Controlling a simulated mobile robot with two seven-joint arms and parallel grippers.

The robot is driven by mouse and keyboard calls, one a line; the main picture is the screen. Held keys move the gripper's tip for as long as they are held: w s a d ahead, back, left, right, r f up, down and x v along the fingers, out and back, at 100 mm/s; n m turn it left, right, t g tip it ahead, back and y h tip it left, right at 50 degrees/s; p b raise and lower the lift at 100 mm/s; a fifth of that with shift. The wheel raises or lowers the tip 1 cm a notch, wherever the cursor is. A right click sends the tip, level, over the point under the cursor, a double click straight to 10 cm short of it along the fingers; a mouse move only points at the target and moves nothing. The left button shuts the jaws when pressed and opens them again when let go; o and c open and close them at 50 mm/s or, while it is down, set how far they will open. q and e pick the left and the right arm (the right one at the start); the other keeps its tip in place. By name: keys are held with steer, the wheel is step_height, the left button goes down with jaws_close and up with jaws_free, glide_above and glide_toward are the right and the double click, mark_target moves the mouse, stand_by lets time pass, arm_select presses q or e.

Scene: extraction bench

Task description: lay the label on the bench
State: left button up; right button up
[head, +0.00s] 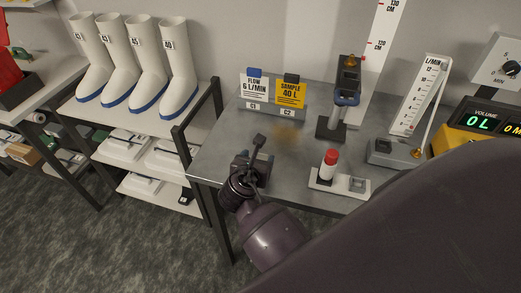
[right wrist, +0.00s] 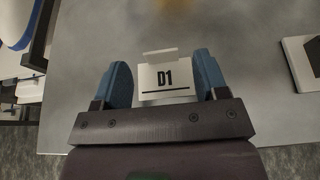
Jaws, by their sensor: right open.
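The label, a small white card marked D1 (right wrist: 165,78), shows in the right wrist view against the grey bench (right wrist: 240,50). It lies between the two blue fingers of my right gripper (right wrist: 164,82), with a gap on each side. The fingers are open and do not appear to touch it. In the head view my right gripper (head: 255,160) is over the front left part of the bench (head: 215,150), and I cannot make out the D1 label there. My left gripper is not in view.
Signs with cards C1 (head: 253,105) and C2 (head: 287,112) stand at the back of the bench. A red-capped white tube (head: 329,165) in a holder is to the right of my gripper. A blue-black device (head: 346,95) stands behind. White boots (head: 180,70) fill the left shelf.

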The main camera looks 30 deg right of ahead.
steer(key=p+v, duration=0.2)
steer(key=v, duration=0.4)
steer(key=shift+s+a+r, duration=0.1)
steer(key=shift+s+a, duration=0.15)
steer(key=shift+a, duration=0.05)
steer(key=shift+s+a+r, duration=0.15)
steer(key=shift+s+a, duration=0.1)
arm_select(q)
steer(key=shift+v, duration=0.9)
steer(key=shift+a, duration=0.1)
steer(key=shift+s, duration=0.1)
arm_select(e)
steer(key=shift+a, duration=0.1)
